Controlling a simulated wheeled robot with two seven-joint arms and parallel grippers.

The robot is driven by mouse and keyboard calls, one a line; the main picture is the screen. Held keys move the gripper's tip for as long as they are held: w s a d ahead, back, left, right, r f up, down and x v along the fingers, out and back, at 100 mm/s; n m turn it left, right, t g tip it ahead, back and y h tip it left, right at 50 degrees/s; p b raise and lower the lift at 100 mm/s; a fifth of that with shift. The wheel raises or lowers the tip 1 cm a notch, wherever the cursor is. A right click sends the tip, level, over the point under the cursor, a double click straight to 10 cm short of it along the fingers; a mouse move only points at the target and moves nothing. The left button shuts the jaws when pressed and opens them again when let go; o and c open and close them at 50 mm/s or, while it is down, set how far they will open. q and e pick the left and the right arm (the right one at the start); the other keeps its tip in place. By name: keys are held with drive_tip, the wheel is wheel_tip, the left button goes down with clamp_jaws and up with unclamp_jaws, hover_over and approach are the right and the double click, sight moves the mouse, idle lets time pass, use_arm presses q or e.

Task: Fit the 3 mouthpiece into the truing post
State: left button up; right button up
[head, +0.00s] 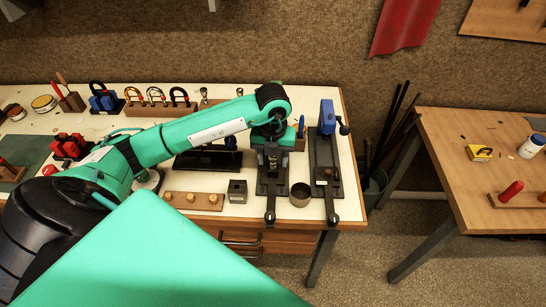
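Two small mouthpiece-like pieces stand at the back of the bench, one (204,94) left of my arm and one (240,92) close behind it. I cannot read a number on either. My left arm reaches across the bench from the left. Its gripper (271,160) points down over a dark fixture (270,205) near the front right of the bench. The fingertips and anything between them cannot be made out. I cannot tell for sure which fixture is the truing post. My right gripper is not in view.
A blue-headed clamp fixture (327,118) stands at the bench's right edge. A round metal cup (300,194), a dark block (237,191) and a wooden strip with knobs (193,201) lie along the front. A second table (450,140) stands right, across a gap.

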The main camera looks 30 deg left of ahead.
use_arm(q)
wheel_tip(320, 180, up, 14)
drive_tip(key=b, duration=0.2)
idle(0.4)
drive_tip(key=shift+f, duration=0.1)
idle(0.5)
